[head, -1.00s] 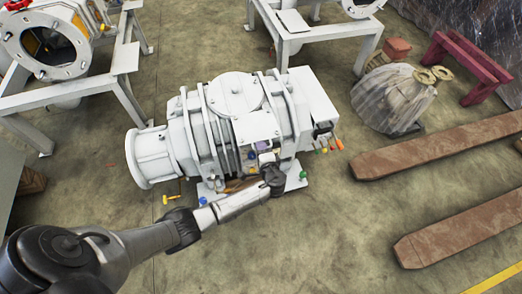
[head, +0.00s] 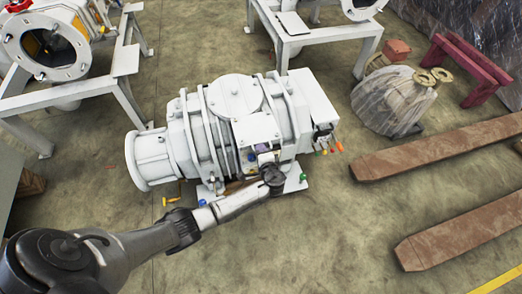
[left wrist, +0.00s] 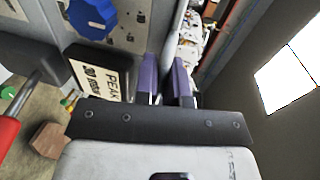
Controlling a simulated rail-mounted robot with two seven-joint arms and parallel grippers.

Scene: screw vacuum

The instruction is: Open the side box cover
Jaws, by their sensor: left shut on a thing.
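The white vacuum pump (head: 150,157) lies on the floor in the middle of the head view. The side box cover is a pale flat panel (head: 257,130) on its near side, tilted outward. My left gripper (head: 263,158) is at the cover's lower edge, partly hidden by my wrist. In the left wrist view, the purple fingers of my left gripper (left wrist: 167,85) are shut on the thin edge of the cover (left wrist: 175,35). A blue knob (left wrist: 92,14) and a dark label plate (left wrist: 100,78) are left of the fingers. My right gripper is not in view.
Small coloured handles (head: 330,149) stick out at the pump's right. A yellow T-shaped piece (head: 171,200) lies on the floor near its left. Wooden beams (head: 440,145) lie at right, near a covered bundle (head: 390,100). White frames (head: 125,58) stand behind.

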